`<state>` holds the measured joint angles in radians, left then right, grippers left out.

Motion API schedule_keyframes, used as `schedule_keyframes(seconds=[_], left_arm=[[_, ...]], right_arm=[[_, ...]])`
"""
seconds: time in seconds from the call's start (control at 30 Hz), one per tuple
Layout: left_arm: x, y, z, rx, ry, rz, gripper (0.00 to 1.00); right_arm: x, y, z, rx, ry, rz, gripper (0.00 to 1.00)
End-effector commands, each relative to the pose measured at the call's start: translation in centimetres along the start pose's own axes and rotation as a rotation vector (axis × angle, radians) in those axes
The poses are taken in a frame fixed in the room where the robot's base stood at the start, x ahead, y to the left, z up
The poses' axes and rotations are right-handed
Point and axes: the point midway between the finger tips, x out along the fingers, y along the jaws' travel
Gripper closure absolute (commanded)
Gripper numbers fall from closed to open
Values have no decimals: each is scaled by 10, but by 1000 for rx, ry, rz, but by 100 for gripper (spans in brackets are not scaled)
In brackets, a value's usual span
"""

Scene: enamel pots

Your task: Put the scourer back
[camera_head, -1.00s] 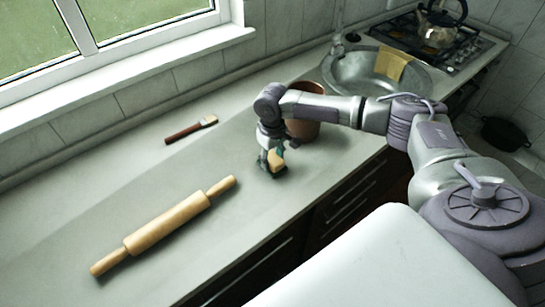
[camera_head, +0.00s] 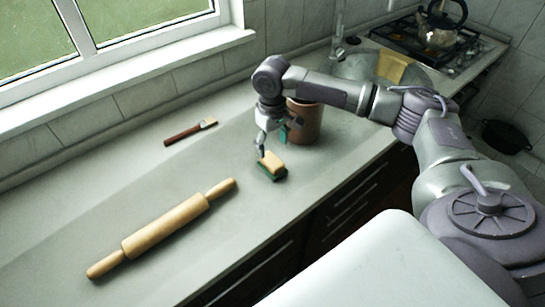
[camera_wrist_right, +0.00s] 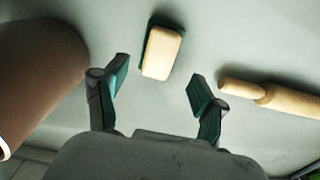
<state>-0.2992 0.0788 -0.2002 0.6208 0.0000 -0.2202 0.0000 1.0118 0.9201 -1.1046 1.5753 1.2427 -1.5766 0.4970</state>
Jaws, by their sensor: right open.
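The scourer (camera_head: 272,165), a yellow sponge with a dark green layer underneath, lies flat on the grey worktop near its front edge. It also shows in the right wrist view (camera_wrist_right: 161,52), beyond the fingertips. My right gripper (camera_head: 272,146) is just above and behind the scourer, apart from it. In the right wrist view its teal-padded fingers (camera_wrist_right: 157,84) are spread wide with nothing between them. My left gripper is in neither view.
A brown pot (camera_head: 306,122) stands close beside my right gripper. A sink (camera_head: 353,68) with a yellow cloth (camera_head: 393,67) and a hob with a kettle (camera_head: 440,28) are at the back right.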

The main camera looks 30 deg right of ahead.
Motion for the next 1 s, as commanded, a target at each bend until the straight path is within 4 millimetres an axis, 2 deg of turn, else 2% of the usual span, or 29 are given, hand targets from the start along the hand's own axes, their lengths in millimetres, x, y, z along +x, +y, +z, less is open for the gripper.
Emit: schedule_keyframes(seconds=[0.1, 0.2, 0.33, 1.0], left_arm=[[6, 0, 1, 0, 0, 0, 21], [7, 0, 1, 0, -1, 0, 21], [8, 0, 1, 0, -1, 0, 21], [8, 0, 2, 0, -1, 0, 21]], right_arm=[[-22, 0, -1, 0, 4, 0, 30], [-36, 0, -1, 1, 2, 0, 30], [-47, 0, 0, 0, 0, 0, 30], [-50, 0, 0, 1, -1, 0, 30]])
